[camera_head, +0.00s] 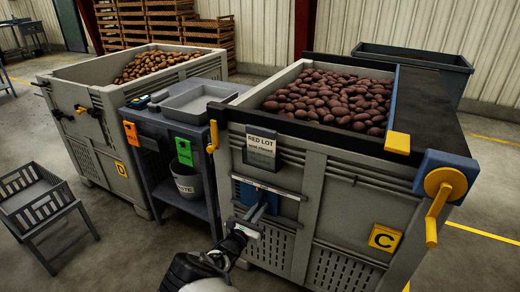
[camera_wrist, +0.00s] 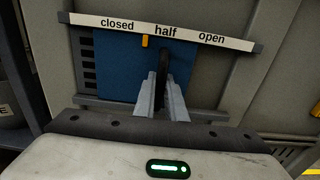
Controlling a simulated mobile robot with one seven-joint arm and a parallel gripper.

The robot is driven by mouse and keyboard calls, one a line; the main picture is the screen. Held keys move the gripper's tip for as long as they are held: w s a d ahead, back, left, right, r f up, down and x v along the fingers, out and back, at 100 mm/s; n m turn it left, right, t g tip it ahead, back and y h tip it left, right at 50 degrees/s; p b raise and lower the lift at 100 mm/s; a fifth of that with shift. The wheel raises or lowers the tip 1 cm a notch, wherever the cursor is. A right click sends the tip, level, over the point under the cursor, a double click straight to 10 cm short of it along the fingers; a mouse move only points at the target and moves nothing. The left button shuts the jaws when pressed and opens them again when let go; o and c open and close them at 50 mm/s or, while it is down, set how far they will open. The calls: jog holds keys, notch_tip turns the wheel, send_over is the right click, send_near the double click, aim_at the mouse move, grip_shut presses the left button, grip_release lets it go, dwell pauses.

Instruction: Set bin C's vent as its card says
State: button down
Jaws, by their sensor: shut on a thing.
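Bin C (camera_head: 345,205) stands at right with its yellow C plate (camera_head: 385,238). Its card (camera_head: 262,148) reads "RED LOT" with a smaller line that looks like "vent closed". Below is the vent's blue slide plate (camera_wrist: 115,70), under a white scale strip (camera_wrist: 190,34) marked closed, half, open. The yellow pointer (camera_wrist: 145,41) sits just left of "half", between "closed" and "half". Dark slots (camera_wrist: 88,75) show left of the plate. My gripper (camera_wrist: 161,82) is shut on the plate's dark upright handle (camera_wrist: 163,62); it also shows in the head view (camera_head: 257,212).
Bin D (camera_head: 95,120) stands at left, with a grey side table (camera_head: 180,120) and white bucket (camera_head: 187,185) between the bins. A yellow crank (camera_head: 437,205) juts from bin C's right corner.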

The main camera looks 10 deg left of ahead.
aim_at(255, 198)
jog(key=shift+w+a, duration=0.25)
jog(key=shift+a, duration=0.4)
jog(key=shift+w+a, duration=0.2)
jog(key=shift+a, duration=0.5)
jog(key=shift+w+a, duration=0.25)
jog(key=shift+a, duration=0.4)
jog(key=c, duration=1.2)
grip_release()
jog(key=shift+o, duration=0.2)
jog(key=p+v, duration=0.3)
jog(key=v, duration=2)
jog(key=shift+p, duration=0.3)
jog(key=shift+r, duration=0.1)
